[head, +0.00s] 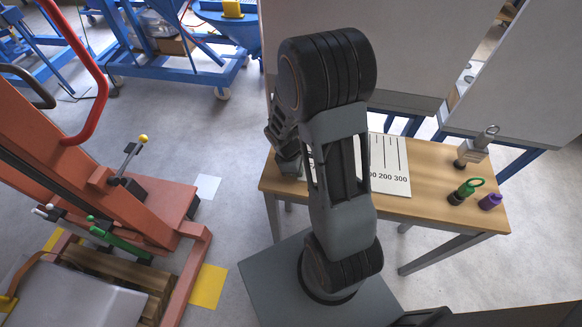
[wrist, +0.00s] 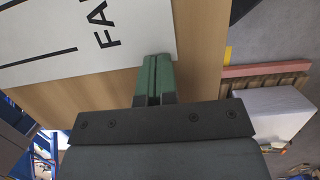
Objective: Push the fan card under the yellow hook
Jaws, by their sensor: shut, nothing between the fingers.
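The fan card is a white sheet with black lines and numbers (head: 392,168) lying on the wooden table, partly hidden behind my arm in the head view. In the wrist view part of the card (wrist: 85,35) shows a black line and the letters "FA". My gripper (wrist: 154,62) has its green fingers together, with nothing between them. Their tips overlap the card's edge near one corner in the wrist view; I cannot tell whether they touch it. In the head view the fingers are largely hidden by my arm. I cannot make out the yellow hook in either view.
There stand a green bottle (head: 464,192), a purple bottle (head: 490,201) and a grey metal piece (head: 473,152). White panels (head: 400,50) rise behind the table. An orange lift machine (head: 120,205) stands left.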

